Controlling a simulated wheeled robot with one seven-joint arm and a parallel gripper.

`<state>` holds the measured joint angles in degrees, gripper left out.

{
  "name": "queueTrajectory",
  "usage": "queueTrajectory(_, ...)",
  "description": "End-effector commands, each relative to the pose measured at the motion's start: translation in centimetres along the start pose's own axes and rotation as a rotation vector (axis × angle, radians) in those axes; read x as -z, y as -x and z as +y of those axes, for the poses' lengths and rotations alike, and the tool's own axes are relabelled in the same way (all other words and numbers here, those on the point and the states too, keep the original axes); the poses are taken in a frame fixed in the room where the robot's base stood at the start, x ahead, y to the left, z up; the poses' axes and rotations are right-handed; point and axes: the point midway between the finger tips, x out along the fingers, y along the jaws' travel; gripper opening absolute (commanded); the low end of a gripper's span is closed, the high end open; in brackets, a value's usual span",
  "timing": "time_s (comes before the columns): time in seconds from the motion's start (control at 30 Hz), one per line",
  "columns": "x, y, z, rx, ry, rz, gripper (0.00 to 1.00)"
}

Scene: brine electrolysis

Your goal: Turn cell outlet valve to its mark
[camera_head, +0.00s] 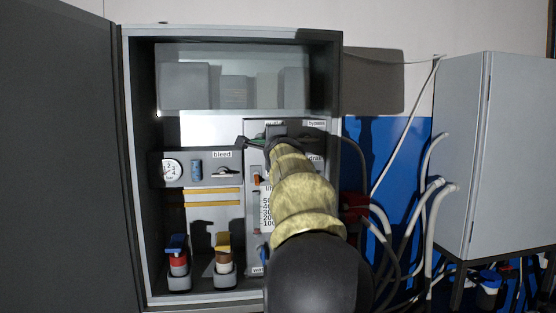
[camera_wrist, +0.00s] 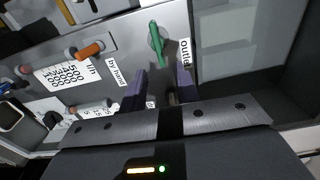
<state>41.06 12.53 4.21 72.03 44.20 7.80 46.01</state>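The outlet valve has a green lever handle (camera_wrist: 156,42), seen in the wrist view on a grey panel beside a label reading "outlet" (camera_wrist: 185,53). In the head view the green handle (camera_head: 254,142) shows just left of my gripper, near the panel's top. My gripper (camera_wrist: 161,84) is open in the wrist view, with two dark purple fingers apart. The handle lies ahead of the gap between them, and no contact shows. In the head view my arm hides most of the gripper and part of the panel. I cannot make out the valve's mark.
An open cabinet (camera_head: 131,200) surrounds the panel. A bleed panel (camera_head: 222,172) with a gauge sits left of it. Red and brown-yellow capped items (camera_head: 179,262) stand at the lower left. An orange lever (camera_wrist: 90,49) is near the "by hand" label. Hoses run to a grey box (camera_head: 462,150).

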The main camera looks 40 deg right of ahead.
Motion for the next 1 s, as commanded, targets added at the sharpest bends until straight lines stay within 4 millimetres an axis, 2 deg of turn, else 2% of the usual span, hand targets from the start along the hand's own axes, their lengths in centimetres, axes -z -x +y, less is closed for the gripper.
queueTrajectory(0.4,0.0,7.5,0.2,0.002,-0.001,0.0,0.31)
queueTrajectory(0.6,0.1,10.4,0.1,0.0,0.0,0.001,0.31)
queueTrajectory(0.73,0.1,11.2,0.1,-0.002,-0.001,0.0,0.31)
queueTrajectory(1.0,0.1,11.3,0.1,-0.002,-0.001,0.0,0.31)
